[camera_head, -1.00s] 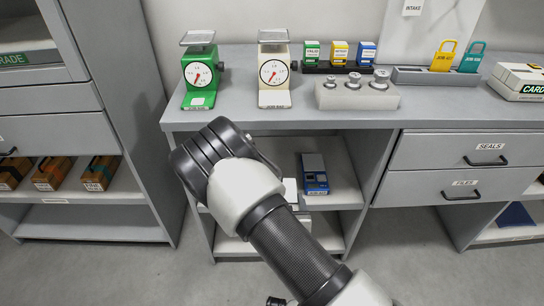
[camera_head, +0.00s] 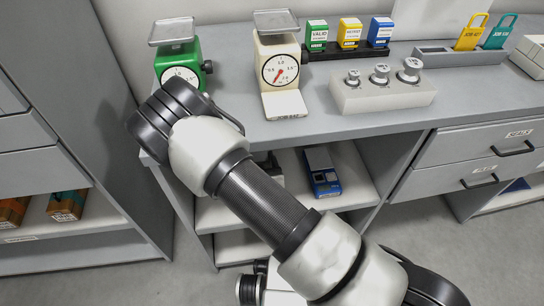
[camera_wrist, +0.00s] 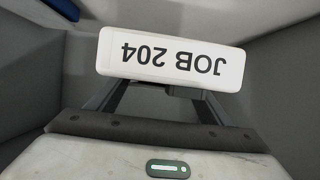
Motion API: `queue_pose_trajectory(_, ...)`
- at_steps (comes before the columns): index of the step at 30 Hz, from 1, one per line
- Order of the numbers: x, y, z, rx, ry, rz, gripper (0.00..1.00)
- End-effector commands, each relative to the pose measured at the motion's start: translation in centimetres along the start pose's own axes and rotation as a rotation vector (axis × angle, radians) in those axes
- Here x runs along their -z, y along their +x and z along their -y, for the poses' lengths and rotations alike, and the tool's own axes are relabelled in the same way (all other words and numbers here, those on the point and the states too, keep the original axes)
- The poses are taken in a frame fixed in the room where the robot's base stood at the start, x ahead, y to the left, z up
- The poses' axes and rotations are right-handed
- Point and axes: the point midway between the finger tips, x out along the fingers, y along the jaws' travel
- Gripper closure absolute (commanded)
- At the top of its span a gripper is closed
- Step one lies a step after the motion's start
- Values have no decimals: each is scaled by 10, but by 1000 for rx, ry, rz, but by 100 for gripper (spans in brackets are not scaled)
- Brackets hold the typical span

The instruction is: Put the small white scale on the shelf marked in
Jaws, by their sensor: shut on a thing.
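My gripper (camera_wrist: 165,92) is shut on a white block-like thing labelled JOB 204 (camera_wrist: 170,58), probably the small white scale. Only its labelled face shows, upside down in the wrist view. In the head view my forearm hides most of my gripper and the held thing, in front of the shelves under the table. A larger cream-white dial scale (camera_head: 279,72) with a pan on top stands on the table. No shelf mark reading "in" is legible.
A green dial scale (camera_head: 178,66) stands left of the cream one. A blue device (camera_head: 322,172) lies on the upper shelf (camera_head: 352,170) under the table. A grey cabinet (camera_head: 95,110) stands close at left.

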Motion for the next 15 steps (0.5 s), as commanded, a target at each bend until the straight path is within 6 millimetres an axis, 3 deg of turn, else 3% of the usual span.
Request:
queue_pose_trajectory(4, -3, 2, 0, 0, -1, -1, 60)
queue_pose_trajectory(12, -48, 20, 0, 1, -2, -1, 60)
queue_pose_trajectory(15, -56, 24, 0, 1, -1, -2, 60)
